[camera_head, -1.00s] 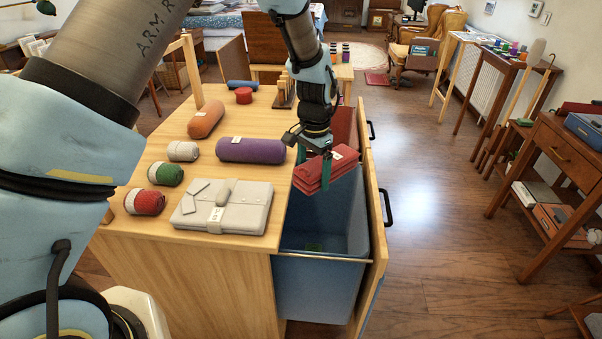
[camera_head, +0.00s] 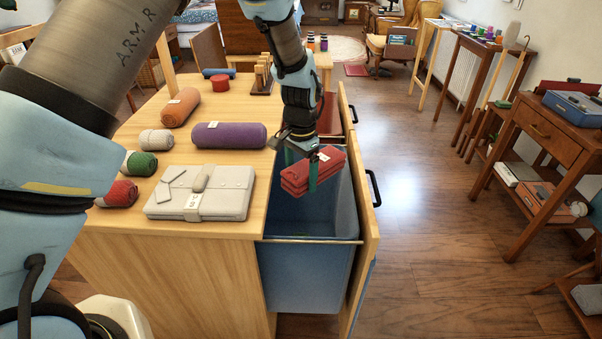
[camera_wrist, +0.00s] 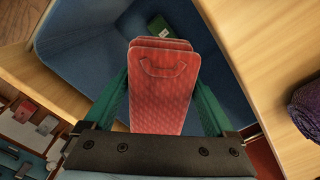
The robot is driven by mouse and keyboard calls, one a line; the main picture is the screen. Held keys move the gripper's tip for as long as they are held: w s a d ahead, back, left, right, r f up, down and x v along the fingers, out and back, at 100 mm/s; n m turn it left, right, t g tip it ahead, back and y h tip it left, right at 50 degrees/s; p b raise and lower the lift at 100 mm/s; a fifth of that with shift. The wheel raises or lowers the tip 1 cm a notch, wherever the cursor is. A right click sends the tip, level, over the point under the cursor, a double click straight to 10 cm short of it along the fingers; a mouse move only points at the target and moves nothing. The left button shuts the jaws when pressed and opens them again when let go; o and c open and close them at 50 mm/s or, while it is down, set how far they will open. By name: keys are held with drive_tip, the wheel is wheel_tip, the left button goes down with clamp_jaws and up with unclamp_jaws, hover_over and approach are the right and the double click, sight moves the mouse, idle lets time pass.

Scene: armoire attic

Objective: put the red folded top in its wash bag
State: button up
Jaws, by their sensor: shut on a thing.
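My gripper (camera_head: 300,173) is shut on the red folded top (camera_head: 326,168), a stacked cloth with a small white tag. The top hangs over the open mouth of a blue bin-like bag (camera_head: 308,280) in the pulled-out drawer. In the wrist view, the green fingers of my gripper (camera_wrist: 160,85) hold the red top (camera_wrist: 160,60) from both sides, with the blue interior (camera_wrist: 95,45) beneath it. A green labelled thing (camera_wrist: 158,27) lies inside the blue one. A red container (camera_head: 330,112) sits behind it in the same drawer. Which is the top's bag, I cannot tell.
The wooden top left of the drawer holds a grey folded pouch (camera_head: 220,188), a purple roll (camera_head: 229,135), an orange roll (camera_head: 180,107) and smaller rolls. The drawer's front panel (camera_head: 366,220) stands close on the right. Open floor (camera_head: 440,190) lies beyond it.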

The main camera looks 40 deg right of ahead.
drive_tip(key=o, duration=1.2)
drive_tip(key=shift+r, duration=0.15)
wheel_tip(320, 180, up, 11)
drive_tip(key=shift+f+b, duration=0.2)
drive_tip(key=shift+b, duration=0.65)
